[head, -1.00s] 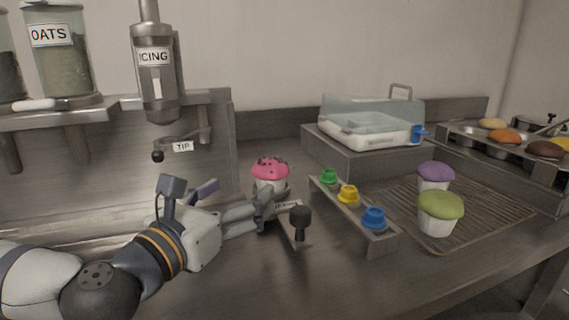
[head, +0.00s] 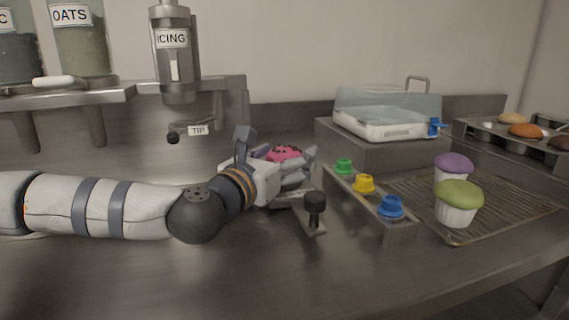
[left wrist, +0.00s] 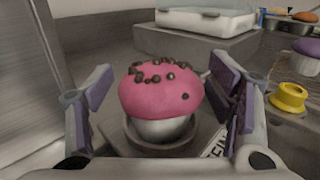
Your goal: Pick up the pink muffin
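The pink muffin (left wrist: 160,95) has dark chips on top and a pale cup. In the left wrist view it sits upright in a round metal holder (left wrist: 135,143). In the head view only the top of the pink muffin (head: 285,153) shows behind my left gripper (head: 296,160). In the left wrist view my left gripper (left wrist: 162,95) is open, with one purple-padded finger on each side of the muffin. Gaps show between the pads and the muffin. My right gripper is not in view.
A black-knobbed lever (head: 315,205) stands in front of the gripper. A rail with green, yellow and blue nozzles (head: 391,207) lies to the right. Green (head: 458,198) and purple (head: 453,164) muffins stand on a wire rack. The icing dispenser (head: 172,60) hangs at the back left.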

